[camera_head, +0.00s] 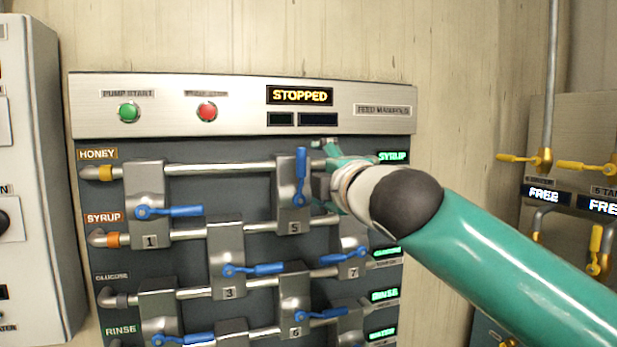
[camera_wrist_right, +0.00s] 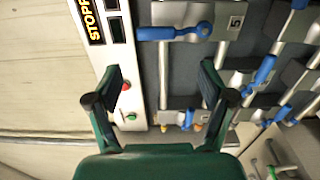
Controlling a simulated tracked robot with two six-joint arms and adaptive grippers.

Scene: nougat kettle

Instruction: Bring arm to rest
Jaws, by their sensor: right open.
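My right arm (camera_head: 510,260) comes in from the lower right of the head view. Its gripper (camera_head: 322,163) is in front of the feed manifold panel, just right of valve 5 and its upright blue handle (camera_head: 300,177). In the right wrist view the gripper (camera_wrist_right: 163,85) is open, its two dark green fingers wide apart with nothing between them. There, valve 5's blue handle (camera_wrist_right: 172,33) lies beyond the fingertips, apart from them. The gripper partly hides the pipe end near the upper right syrup label (camera_head: 393,157). My left gripper is not in view.
The manifold's top strip (camera_head: 240,88) carries a green button (camera_head: 129,112), a red button (camera_head: 207,110) and a lit STOPPED display (camera_head: 300,95). Several blue-handled valves cover the panel below. A pale cabinet (camera_head: 38,170) stands left; yellow-handled valves (camera_head: 585,167) are on the right.

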